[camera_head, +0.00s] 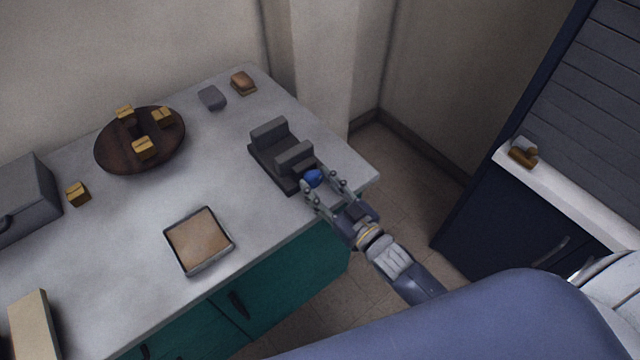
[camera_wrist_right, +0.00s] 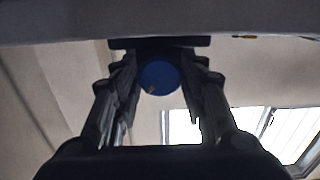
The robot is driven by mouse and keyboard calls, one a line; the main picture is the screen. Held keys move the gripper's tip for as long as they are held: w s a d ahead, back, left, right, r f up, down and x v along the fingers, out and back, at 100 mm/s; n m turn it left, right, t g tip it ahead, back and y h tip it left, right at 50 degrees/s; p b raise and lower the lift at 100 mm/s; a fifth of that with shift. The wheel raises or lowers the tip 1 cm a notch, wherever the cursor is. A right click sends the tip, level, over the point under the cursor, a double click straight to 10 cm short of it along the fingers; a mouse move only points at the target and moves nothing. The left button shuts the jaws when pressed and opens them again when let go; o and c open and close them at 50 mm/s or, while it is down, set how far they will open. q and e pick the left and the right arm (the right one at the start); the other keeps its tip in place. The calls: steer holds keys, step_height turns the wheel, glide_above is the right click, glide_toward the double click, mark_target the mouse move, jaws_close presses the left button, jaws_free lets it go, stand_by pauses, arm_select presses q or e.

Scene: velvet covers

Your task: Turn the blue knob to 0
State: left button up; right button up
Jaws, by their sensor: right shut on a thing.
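The blue knob (camera_head: 313,178) is on the near end of a dark grey device (camera_head: 272,160) at the right part of the counter. In the right wrist view the knob (camera_wrist_right: 159,77) is a round blue disc with a small yellowish mark at its lower left. My right gripper (camera_head: 322,187) is at the knob, with a finger on each side of it, shut on it. The fingers (camera_wrist_right: 160,90) also show left and right of the knob in the wrist view. Any scale or number around the knob is not readable. My left gripper is not in view.
The grey counter (camera_head: 130,235) holds a round brown board (camera_head: 107,158) with several small yellowish blocks, a square tray (camera_head: 199,241) and a grey box (camera_head: 22,197). A dark cabinet (camera_head: 480,215) with a white ledge stands at the right. Floor shows between them.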

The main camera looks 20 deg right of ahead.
steer(key=n, duration=0.4)
steer(key=shift+r+p, duration=0.1)
steer(key=shift+p, duration=0.3)
steer(key=shift+n, duration=2.2)
steer(key=o, duration=1.1)
